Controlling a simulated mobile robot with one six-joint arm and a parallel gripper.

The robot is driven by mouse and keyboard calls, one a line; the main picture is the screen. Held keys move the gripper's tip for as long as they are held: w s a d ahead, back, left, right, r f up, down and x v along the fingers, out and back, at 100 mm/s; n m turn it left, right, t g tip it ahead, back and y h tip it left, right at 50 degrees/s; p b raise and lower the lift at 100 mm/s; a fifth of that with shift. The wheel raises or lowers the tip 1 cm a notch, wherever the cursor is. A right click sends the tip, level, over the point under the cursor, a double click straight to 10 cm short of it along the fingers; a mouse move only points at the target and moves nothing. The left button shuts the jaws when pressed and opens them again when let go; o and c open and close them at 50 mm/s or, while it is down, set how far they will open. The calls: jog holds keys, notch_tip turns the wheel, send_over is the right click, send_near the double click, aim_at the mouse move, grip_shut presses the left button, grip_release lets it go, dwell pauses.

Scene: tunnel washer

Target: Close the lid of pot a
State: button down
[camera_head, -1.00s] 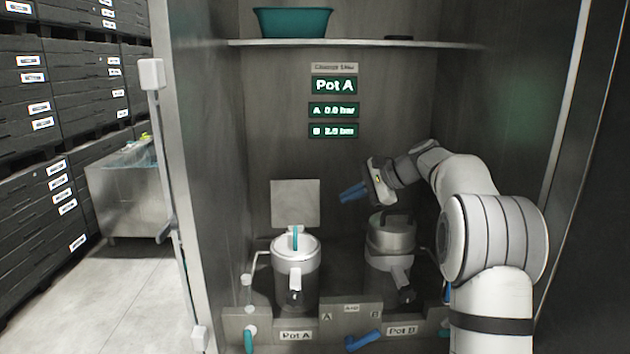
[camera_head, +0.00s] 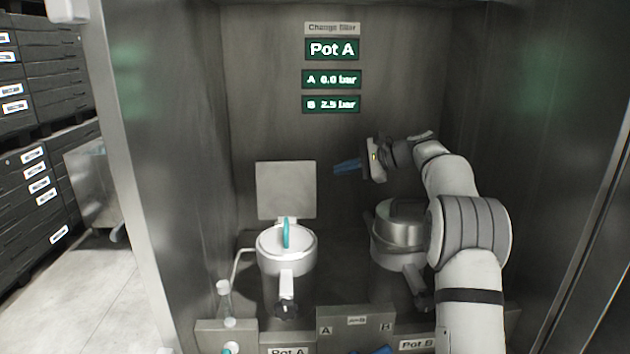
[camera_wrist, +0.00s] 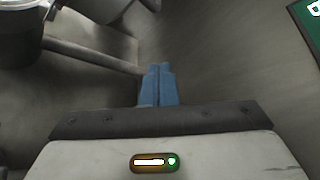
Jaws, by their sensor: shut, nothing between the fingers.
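Pot A (camera_head: 287,262) is a white, round pot at the left of the cabinet, with a dark knob at its front. Its square grey lid (camera_head: 286,190) stands upright behind the opening, so the pot is open. A teal handle-like piece (camera_head: 286,234) sticks up from inside the pot. My gripper (camera_head: 338,168) is in the air right of the lid and above the pots, apart from both, its blue fingers pointing left. In the wrist view the blue fingers (camera_wrist: 158,85) are together and empty.
Pot B (camera_head: 398,237) stands to the right with its metal lid down, partly behind my arm. A sign (camera_head: 331,50) on the back wall reads Pot A. A front panel (camera_head: 356,320) carries labels.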

aim_at(287, 186)
jog(key=w+a+f+p, duration=0.1)
jog(key=a+p, duration=0.1)
jog(key=a, duration=0.7)
jog(key=shift+a+f, duration=0.2)
jog(key=shift+s, duration=0.1)
dwell(0.3)
